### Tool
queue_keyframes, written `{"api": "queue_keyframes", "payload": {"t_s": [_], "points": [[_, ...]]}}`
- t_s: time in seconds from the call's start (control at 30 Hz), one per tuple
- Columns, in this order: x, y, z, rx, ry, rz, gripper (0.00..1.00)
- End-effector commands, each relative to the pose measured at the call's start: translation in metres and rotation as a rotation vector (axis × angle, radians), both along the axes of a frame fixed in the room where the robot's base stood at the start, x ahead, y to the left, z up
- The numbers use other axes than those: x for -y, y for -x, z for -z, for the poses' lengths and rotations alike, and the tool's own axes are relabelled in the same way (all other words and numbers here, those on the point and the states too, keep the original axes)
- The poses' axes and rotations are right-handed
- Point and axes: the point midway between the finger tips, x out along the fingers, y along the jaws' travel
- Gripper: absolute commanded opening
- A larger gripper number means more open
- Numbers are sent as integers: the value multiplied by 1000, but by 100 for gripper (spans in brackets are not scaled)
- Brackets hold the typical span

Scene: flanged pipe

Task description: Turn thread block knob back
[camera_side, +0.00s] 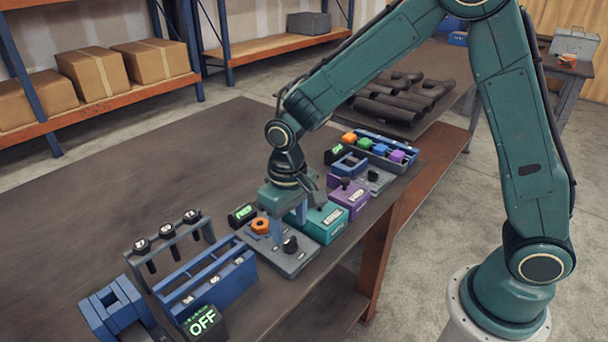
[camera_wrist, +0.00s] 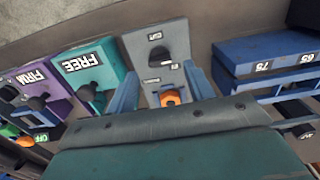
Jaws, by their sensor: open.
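A grey block (camera_side: 281,261) carries a black knob (camera_side: 290,244) and an orange nut-like piece (camera_side: 261,226). In the wrist view the grey block (camera_wrist: 148,42) lies ahead, with the black knob (camera_wrist: 158,56) on its far part and the orange piece (camera_wrist: 171,97) nearer. Small labels on the block are too blurred to read. My gripper (camera_side: 289,224) points down over the block. In the wrist view its two fingers (camera_wrist: 163,92) are spread, one each side of the orange piece, with nothing held. Whether they touch the block I cannot tell.
A teal box (camera_wrist: 86,72) labelled FREE and a purple box (camera_wrist: 33,88) labelled FIRM stand beside the block. A blue numbered rack (camera_side: 206,281), a hanging-tool stand (camera_side: 172,243) and a black OFF display (camera_side: 203,323) are at the front left. The table's left part is bare.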

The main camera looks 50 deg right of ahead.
Motion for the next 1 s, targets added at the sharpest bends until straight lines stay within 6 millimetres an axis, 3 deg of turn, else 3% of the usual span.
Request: {"api": "queue_keyframes", "payload": {"t_s": [0.3,0.67,0.77,0.9,1.0], "points": [[0,0,31,-1,0,0,53],[0,0,36,0,0,0,53],[0,0,36,0,0,0,39],[0,0,35,0,0,0,12],[0,0,35,0,0,0,8]]}}
